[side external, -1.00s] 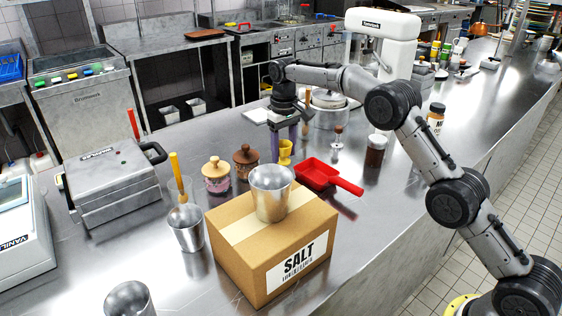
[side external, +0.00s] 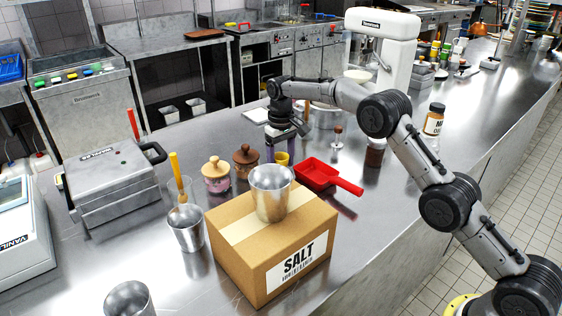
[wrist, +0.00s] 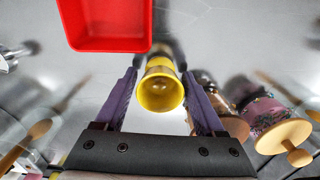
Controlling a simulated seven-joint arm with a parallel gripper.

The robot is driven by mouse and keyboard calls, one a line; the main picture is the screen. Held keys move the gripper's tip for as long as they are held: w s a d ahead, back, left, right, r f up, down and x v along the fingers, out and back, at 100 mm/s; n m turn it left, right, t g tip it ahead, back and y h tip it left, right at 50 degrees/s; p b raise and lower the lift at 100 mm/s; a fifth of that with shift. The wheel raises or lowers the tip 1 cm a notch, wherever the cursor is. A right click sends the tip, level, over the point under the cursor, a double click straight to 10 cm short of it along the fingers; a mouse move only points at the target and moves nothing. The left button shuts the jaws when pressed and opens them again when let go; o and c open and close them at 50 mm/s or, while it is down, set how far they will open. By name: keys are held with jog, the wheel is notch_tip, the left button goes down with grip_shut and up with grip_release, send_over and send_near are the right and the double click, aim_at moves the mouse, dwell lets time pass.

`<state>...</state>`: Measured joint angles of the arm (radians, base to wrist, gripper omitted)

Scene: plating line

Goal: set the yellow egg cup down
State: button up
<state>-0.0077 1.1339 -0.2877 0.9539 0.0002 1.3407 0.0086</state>
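The yellow egg cup (side external: 282,158) is between the purple fingers of my gripper (side external: 277,155), low over the steel counter. In the wrist view the egg cup (wrist: 161,92) shows its open mouth, with a finger of my gripper (wrist: 160,72) close on either side. The fingers look shut on it, though contact is hard to see. In the side view the steel cup on the box hides the egg cup's foot, so I cannot tell whether it touches the counter.
A red pan (side external: 316,171) lies just right of the egg cup. Two lidded jars, one pink (side external: 216,182) and one brown (side external: 245,168), stand to its left. A salt box (side external: 275,250) carrying a steel cup (side external: 271,195) stands in front.

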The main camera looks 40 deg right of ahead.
jog(key=shift+o, duration=0.8)
notch_tip(320, 180, up, 7)
jog(key=shift+r, duration=0.4)
jog(key=shift+r, duration=0.1)
